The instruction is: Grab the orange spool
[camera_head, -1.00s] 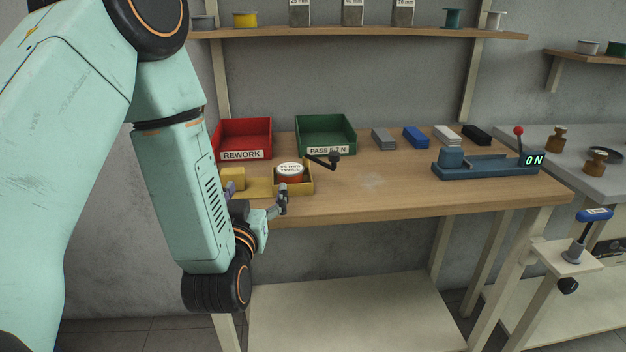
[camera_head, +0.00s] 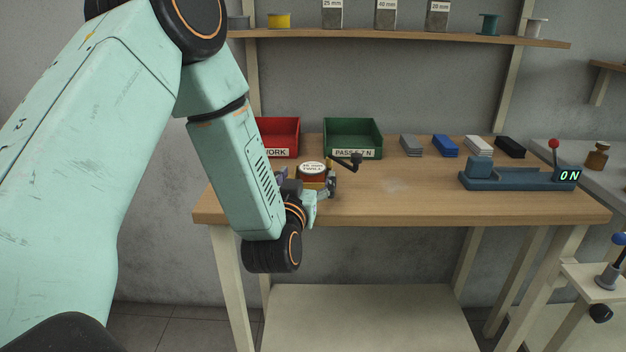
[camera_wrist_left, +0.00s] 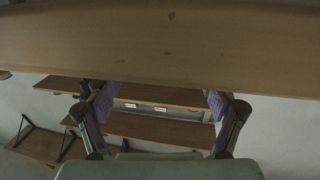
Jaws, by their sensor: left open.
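I cannot make out a clearly orange spool in either view. On the wall shelf stand a yellow spool (camera_head: 280,21), a teal spool (camera_head: 489,24), a white spool (camera_head: 535,28) and a grey spool (camera_head: 239,22). My left gripper (camera_head: 307,181) is at the front left of the bench, low beside a red round piece with a white label (camera_head: 312,170) in a yellow holder. In the left wrist view the left gripper (camera_wrist_left: 160,101) is open, with nothing between its purple pads. My right gripper is out of view.
The wooden bench (camera_head: 400,205) holds a red bin (camera_head: 280,135), a green bin (camera_head: 352,138), several coloured blocks and a blue-grey fixture (camera_head: 510,181) with a lit ON display. A black crank handle (camera_head: 352,161) sticks out by the holder. The bench's middle is clear.

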